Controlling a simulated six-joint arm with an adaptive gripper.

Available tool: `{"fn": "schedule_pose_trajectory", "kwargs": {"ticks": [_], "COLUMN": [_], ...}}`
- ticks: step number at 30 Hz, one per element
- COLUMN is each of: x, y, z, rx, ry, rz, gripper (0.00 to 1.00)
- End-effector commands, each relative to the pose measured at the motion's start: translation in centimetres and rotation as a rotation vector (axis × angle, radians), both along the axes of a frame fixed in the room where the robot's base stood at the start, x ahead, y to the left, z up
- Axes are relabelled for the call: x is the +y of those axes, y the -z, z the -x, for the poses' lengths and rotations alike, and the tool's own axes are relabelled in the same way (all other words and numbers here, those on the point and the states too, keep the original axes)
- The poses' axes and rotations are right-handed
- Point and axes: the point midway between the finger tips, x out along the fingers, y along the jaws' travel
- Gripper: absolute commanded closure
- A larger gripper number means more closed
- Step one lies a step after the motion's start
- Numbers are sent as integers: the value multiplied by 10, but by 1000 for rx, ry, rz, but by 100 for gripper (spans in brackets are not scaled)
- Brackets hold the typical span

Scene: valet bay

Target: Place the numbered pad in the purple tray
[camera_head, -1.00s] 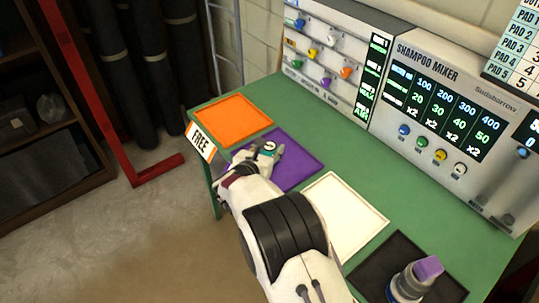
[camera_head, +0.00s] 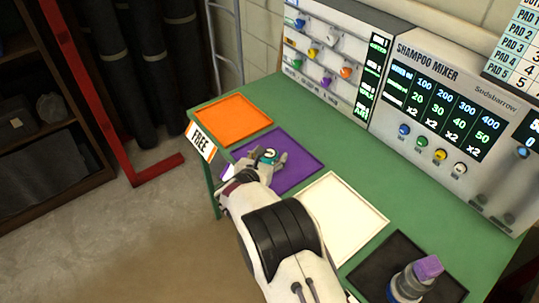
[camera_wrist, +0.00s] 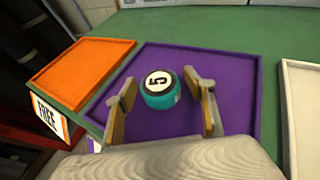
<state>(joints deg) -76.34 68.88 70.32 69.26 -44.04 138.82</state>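The numbered pad (camera_wrist: 159,88) is a short teal cylinder with a white top marked 5. It sits upright within the purple tray (camera_wrist: 222,66) in the wrist view. My gripper (camera_wrist: 163,93) is open, with one finger on each side of the pad and visible gaps between. In the head view the pad (camera_head: 269,155) shows between the spread fingers of my gripper (camera_head: 268,159), over the left part of the purple tray (camera_head: 305,165). My wrist and arm hide the tray's near left corner.
An orange tray (camera_head: 233,114) marked FREE lies to the left, and a white tray (camera_head: 343,218) to the right. A black tray (camera_head: 372,277) holds a purple-topped object (camera_head: 414,280). The shampoo mixer (camera_head: 440,85) stands behind. These trays lie on a green table (camera_head: 395,190).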

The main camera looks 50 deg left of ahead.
Motion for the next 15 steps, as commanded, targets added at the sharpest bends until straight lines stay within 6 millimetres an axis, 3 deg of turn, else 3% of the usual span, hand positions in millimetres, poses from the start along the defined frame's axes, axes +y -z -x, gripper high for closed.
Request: {"fn": "schedule_pose_trajectory", "kwargs": {"ticks": [15], "x": [-2], "y": [-4], "z": [4], "rx": [0], "ry": [0], "rz": [1], "gripper": [46]}}
